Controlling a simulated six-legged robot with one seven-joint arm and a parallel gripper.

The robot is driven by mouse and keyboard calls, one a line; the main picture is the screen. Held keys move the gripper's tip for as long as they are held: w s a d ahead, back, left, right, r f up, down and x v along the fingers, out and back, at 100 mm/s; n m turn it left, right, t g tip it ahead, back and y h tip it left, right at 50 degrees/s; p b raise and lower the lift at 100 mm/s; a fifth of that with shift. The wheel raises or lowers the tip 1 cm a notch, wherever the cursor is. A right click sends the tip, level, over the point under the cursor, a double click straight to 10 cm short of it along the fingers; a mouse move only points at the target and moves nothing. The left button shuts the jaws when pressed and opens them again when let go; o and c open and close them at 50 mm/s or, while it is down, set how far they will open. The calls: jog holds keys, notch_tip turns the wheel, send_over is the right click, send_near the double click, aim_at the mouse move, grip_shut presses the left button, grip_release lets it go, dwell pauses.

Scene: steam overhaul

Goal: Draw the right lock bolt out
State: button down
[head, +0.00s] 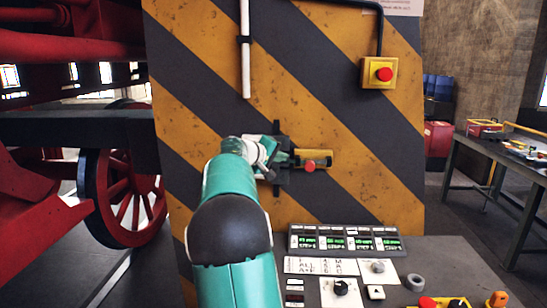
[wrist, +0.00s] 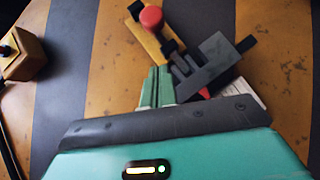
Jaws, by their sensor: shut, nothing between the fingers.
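The lock bolt assembly sits on the striped panel: a yellow plate (head: 322,157) with a red knob (head: 309,166), beside a dark bracket (head: 279,184). In the wrist view the red knob (wrist: 151,17) and yellow plate (wrist: 149,42) are beyond my fingertips, and the dark bracket (wrist: 212,66) is to their right. My gripper (head: 284,148) is at the bracket, left of the red knob in the head view. Its green fingers (wrist: 157,70) are together and hold nothing. A small red piece (wrist: 203,91) shows beside the fingers. Whether the fingers touch the bracket is unclear.
A red emergency button on a yellow box (head: 378,75) is at the panel's upper right. A console (head: 345,240) with green displays and knobs stands below. A red spoked wheel (head: 122,198) is at left, a workbench (head: 500,150) at right.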

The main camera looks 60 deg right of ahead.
aim_at(311, 163)
jog(key=s+d+f, duration=0.3)
jog(key=d, duration=0.1)
jog(key=shift+s+d, duration=0.4)
jog(key=shift+s+d, duration=0.45)
jog(key=shift+s, duration=0.4)
jog(key=shift+s+d, duration=0.4)
jog(key=shift+s, duration=0.4)
jog(key=shift+r, duration=0.1)
